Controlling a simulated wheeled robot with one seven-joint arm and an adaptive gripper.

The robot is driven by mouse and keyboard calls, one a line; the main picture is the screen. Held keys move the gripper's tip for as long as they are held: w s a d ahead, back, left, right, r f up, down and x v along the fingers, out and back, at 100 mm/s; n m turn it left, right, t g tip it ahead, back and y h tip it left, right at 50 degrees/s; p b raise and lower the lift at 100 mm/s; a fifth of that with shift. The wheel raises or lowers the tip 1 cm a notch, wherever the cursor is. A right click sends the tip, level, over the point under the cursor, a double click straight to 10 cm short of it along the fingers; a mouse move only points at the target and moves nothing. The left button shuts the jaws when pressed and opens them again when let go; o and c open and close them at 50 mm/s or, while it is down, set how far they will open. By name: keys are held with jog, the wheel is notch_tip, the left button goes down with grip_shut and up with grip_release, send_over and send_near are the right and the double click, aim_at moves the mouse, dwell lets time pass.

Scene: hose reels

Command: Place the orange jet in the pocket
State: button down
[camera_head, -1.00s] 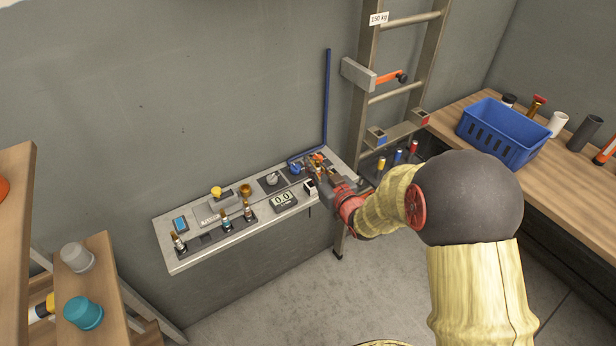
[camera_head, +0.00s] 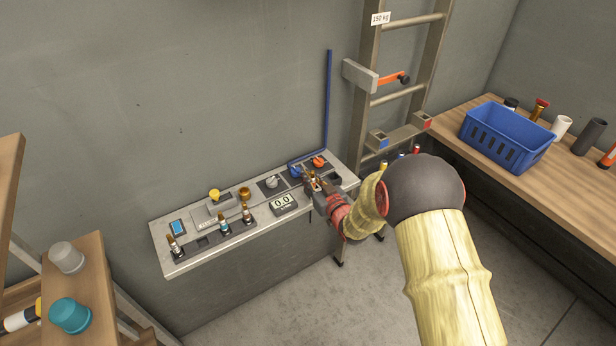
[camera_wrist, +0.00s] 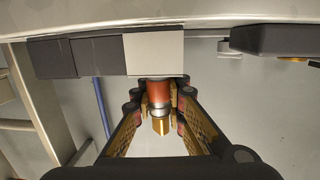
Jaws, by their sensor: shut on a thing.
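My gripper (camera_head: 314,185) is at the right end of the grey wall bench, close over its front edge. In the wrist view my gripper (camera_wrist: 158,108) is shut on the orange jet (camera_wrist: 158,92), a copper-orange cylinder with a silver band and a brass tip. The jet's other end meets or lies behind a pale square block (camera_wrist: 153,52); I cannot tell whether it touches. Dark blocks (camera_wrist: 98,56) stand beside the pale one. I cannot tell which part is the pocket. In the head view the fingers mostly hide the jet.
The bench (camera_head: 205,262) carries a rack with several brass-topped jets (camera_head: 224,224), a 0.0 display (camera_head: 283,204), a yellow knob (camera_head: 214,195) and an orange knob (camera_head: 319,161). A blue pipe (camera_head: 328,105) rises behind. The ladder (camera_head: 358,100) stands close to the right.

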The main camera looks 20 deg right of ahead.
jog(key=shift+f, duration=0.1)
jog(key=c, duration=1.8)
grip_release()
